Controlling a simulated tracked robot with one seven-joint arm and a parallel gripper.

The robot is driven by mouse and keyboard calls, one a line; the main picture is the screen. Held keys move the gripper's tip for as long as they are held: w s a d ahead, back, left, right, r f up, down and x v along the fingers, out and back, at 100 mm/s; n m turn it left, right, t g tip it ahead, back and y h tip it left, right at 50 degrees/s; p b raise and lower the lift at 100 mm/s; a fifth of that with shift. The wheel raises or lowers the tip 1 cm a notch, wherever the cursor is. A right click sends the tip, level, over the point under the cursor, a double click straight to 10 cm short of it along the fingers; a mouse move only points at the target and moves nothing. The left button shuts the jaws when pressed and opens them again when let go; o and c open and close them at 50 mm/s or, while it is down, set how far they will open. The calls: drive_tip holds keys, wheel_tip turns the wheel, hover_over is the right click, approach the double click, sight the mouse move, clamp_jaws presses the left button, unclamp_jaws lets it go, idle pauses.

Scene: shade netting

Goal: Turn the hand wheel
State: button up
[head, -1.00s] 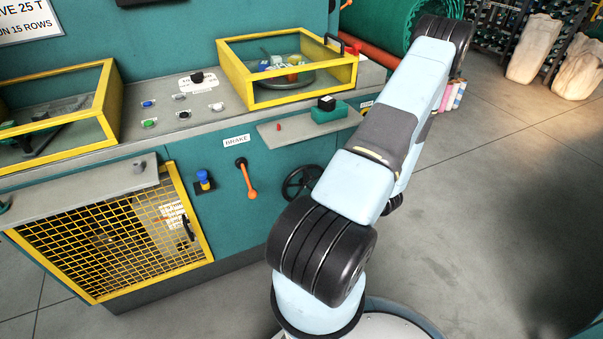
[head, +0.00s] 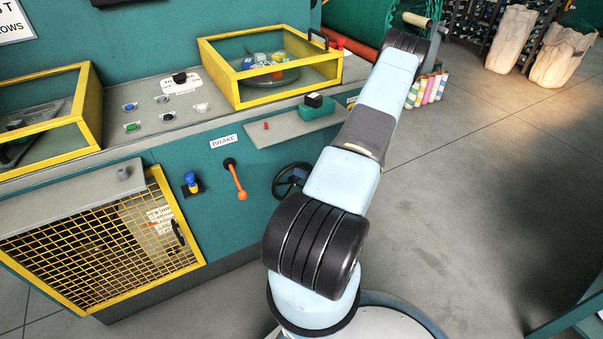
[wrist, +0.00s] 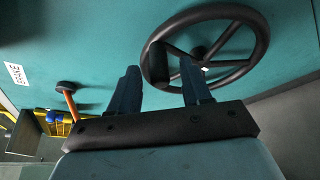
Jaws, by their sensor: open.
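The black hand wheel (head: 290,180) is on the front of the green machine, partly hidden behind my arm in the head view. In the wrist view the wheel (wrist: 262,45) fills the upper right, with its spokes, hub and a dark handle (wrist: 160,64) on its left side. My gripper (wrist: 163,85) is open, with its two dark fingers apart. The handle appears between the fingertips in the picture; I cannot tell whether either finger touches it. The gripper is hidden in the head view.
An orange brake lever (head: 236,180) and a blue knob (head: 191,180) are left of the wheel. A grey shelf (head: 290,127) juts out above it, carrying a green block (head: 314,106). A yellow-framed guard (head: 238,104) stands on top. The floor at right is clear.

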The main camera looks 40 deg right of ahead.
drive_tip(key=shift+x, duration=1.3)
clamp_jaws()
